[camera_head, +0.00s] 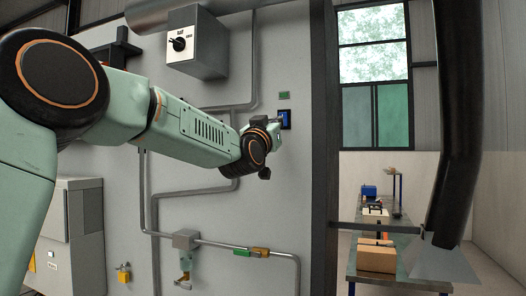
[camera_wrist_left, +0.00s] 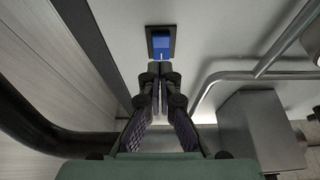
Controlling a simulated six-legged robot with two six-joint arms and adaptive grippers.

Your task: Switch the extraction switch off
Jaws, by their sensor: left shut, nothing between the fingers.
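A small blue switch (camera_head: 285,118) in a black frame is set in the light grey wall panel, right of centre in the head view. It also shows at the top of the left wrist view (camera_wrist_left: 161,44), with a small white mark on its lower part. My left gripper (camera_head: 277,122) is raised to the wall at the switch, and its fingers are mostly hidden behind the wrist in the head view. In the left wrist view its fingers (camera_wrist_left: 160,68) are shut and empty, with tips at the switch's lower edge. I cannot tell if they touch. My right gripper is not in view.
A grey box with a black rotary knob (camera_head: 179,44) sticks out above my arm. A green plate (camera_head: 284,95) is just above the switch. Pipes (camera_head: 225,187) run along the wall. A black duct (camera_head: 457,130) and a workbench (camera_head: 350,270) stand at the right.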

